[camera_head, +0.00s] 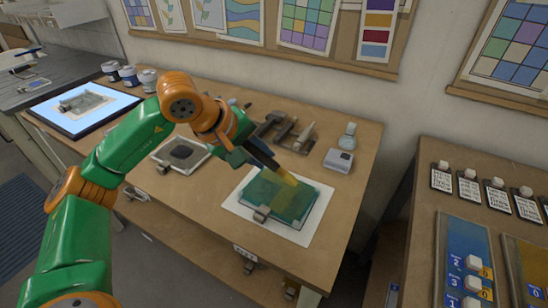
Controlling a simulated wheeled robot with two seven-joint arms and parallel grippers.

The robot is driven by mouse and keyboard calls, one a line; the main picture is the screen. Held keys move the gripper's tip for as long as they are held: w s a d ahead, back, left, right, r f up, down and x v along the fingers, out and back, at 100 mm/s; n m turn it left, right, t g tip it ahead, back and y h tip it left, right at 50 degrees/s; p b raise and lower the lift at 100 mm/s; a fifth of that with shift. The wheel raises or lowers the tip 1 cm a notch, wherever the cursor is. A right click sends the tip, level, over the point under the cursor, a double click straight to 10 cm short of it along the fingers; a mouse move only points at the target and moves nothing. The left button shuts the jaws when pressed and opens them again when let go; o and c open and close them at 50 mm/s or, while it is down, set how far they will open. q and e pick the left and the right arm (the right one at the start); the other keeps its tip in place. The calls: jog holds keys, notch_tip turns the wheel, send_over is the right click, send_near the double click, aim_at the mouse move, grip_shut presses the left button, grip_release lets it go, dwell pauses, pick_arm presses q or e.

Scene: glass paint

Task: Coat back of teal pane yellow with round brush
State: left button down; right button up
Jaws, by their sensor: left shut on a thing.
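The teal pane (298,207) lies flat on a white sheet (313,227) on the wooden table, with a small metal clip at its front edge. Translucent yellow-green colour shows over part of its upper face. My left gripper (262,155) is above the back left of the pane, shut on a dark-handled brush. The yellow brush tip (288,178) points down to the right at the pane's back part; I cannot tell whether it touches. My right gripper is not in view.
A second framed pane (182,152) lies left of the white sheet. Tools (279,130), a flask (347,136) and a small white box (338,160) stand behind. A lit panel (84,107) is at the left.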

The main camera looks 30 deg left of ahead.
pick_arm(q)
jog(key=s+a+b, duration=0.3)
jog(key=a+b, duration=0.1)
jog(key=a, duration=0.5)
jog(key=w+d+p, duration=0.4)
jog(key=d+p, duration=0.1)
jog(key=d, duration=0.9)
jog(key=s+b, duration=0.1)
jog(key=s, duration=0.1)
jog(key=s+b, duration=0.2)
jog(key=s, duration=0.1)
jog(key=shift+s+a, duration=0.2)
jog(key=shift+s, duration=0.15)
jog(key=shift+f, duration=0.1)
jog(key=shift+f+b, duration=0.2)
jog(key=shift+b, duration=0.25)
